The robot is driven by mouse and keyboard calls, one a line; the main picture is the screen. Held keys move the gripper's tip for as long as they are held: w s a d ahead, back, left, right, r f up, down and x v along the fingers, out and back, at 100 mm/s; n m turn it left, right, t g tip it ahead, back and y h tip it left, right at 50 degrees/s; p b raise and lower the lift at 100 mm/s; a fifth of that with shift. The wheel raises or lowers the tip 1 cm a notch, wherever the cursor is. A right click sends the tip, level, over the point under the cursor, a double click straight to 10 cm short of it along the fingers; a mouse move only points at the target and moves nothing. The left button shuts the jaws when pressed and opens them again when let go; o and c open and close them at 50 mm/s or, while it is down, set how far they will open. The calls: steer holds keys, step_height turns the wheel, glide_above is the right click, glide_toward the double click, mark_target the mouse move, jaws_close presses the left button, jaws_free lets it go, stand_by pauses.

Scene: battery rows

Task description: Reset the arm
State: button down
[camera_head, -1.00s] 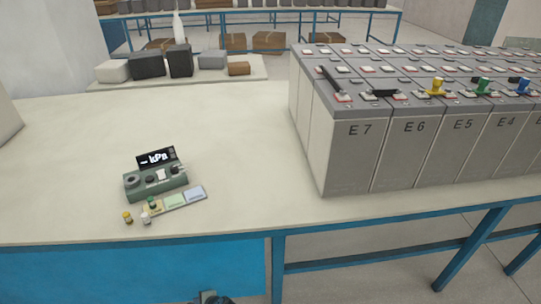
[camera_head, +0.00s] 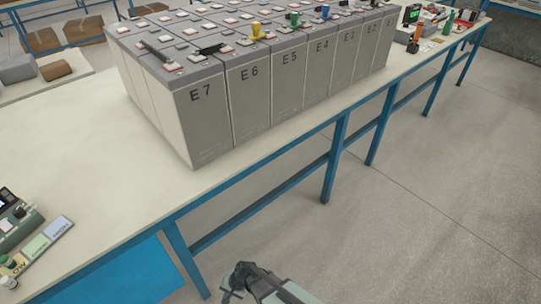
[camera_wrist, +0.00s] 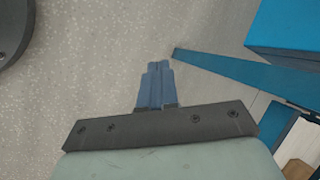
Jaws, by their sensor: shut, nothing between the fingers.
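My gripper (camera_wrist: 158,66) is shut and empty in the wrist view, its two blue-grey fingers together over the speckled floor. In the head view my gripper (camera_head: 232,284) shows at the bottom edge, in front of the bench and below its top. It is apart from the bench and touches nothing that I can see.
The bench (camera_head: 110,190) carries rows of grey battery cells (camera_head: 200,115), with yellow, green and blue caps on top. A green meter (camera_head: 18,222) sits at the left. Blue legs (camera_head: 335,160) support the bench. The floor (camera_head: 400,210) at right is clear.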

steer(key=s+d+n+g+h, duration=0.1)
steer(key=s+d+g+h, duration=0.15)
steer(key=d, duration=1.65)
steer(key=s+d+r+g+h, duration=0.1)
steer(key=s+d, duration=0.3)
steer(key=d, duration=0.5)
steer(key=s+d+r+n+g+h, duration=0.1)
steer(key=s+d+r, duration=0.2)
steer(key=s+d, duration=0.2)
steer(key=d, duration=0.3)
steer(key=shift+s+d+r, duration=0.2)
steer(key=shift+s+d, duration=0.1)
steer(key=shift+d, duration=0.1)
steer(key=shift+g, duration=0.25)
